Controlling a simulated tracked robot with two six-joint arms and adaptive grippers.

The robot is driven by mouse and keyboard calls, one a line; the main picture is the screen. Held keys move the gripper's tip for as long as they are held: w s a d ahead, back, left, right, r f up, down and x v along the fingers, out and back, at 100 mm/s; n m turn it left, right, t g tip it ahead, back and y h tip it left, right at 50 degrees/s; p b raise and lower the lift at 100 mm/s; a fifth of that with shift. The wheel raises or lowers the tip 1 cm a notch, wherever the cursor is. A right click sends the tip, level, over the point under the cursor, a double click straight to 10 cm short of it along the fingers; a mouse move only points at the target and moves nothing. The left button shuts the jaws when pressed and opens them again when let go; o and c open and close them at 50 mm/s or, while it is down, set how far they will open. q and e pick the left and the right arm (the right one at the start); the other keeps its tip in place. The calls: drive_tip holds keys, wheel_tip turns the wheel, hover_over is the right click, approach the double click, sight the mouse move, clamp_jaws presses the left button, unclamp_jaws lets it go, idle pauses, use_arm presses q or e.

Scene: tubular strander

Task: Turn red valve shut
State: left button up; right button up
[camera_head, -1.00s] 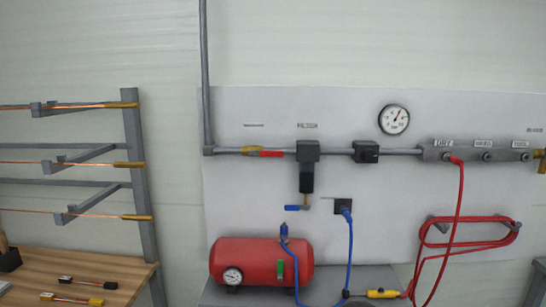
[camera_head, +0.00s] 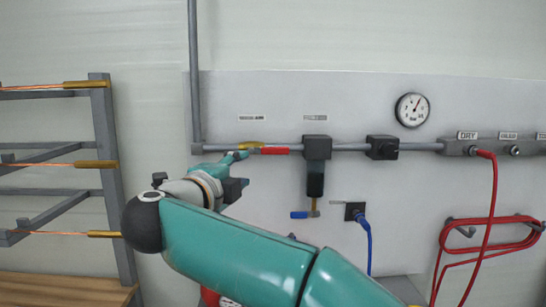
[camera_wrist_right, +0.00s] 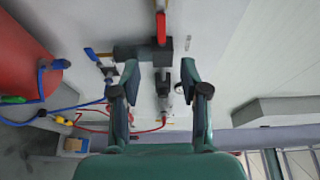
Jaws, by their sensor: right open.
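The red valve handle (camera_head: 275,151) lies along the grey horizontal pipe, just right of its brass body (camera_head: 250,146). My right gripper (camera_head: 236,158) is in front of the pipe, at the left end of the valve, and partly overlaps the brass body. I cannot tell whether it touches. In the right wrist view the handle (camera_wrist_right: 161,28) is at the top centre, beyond the spread, empty fingers (camera_wrist_right: 160,75). My left gripper is not in view.
A black filter unit (camera_head: 316,165) with a blue-handled drain (camera_head: 303,214) hangs right of the valve. A vertical pipe (camera_head: 194,80) rises at left. A rack (camera_head: 103,130) stands further left. The red tank (camera_wrist_right: 25,50) shows in the wrist view.

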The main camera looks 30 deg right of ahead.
sight(275, 152)
drive_tip(key=p+x, duration=0.1)
drive_tip(key=x, duration=0.4)
drive_tip(key=p+x, duration=0.2)
drive_tip(key=x, duration=0.4)
drive_tip(key=s+d+p+x, duration=0.1)
drive_tip(key=x, duration=0.5)
drive_tip(key=shift+s+a+r, duration=0.1)
clamp_jaws()
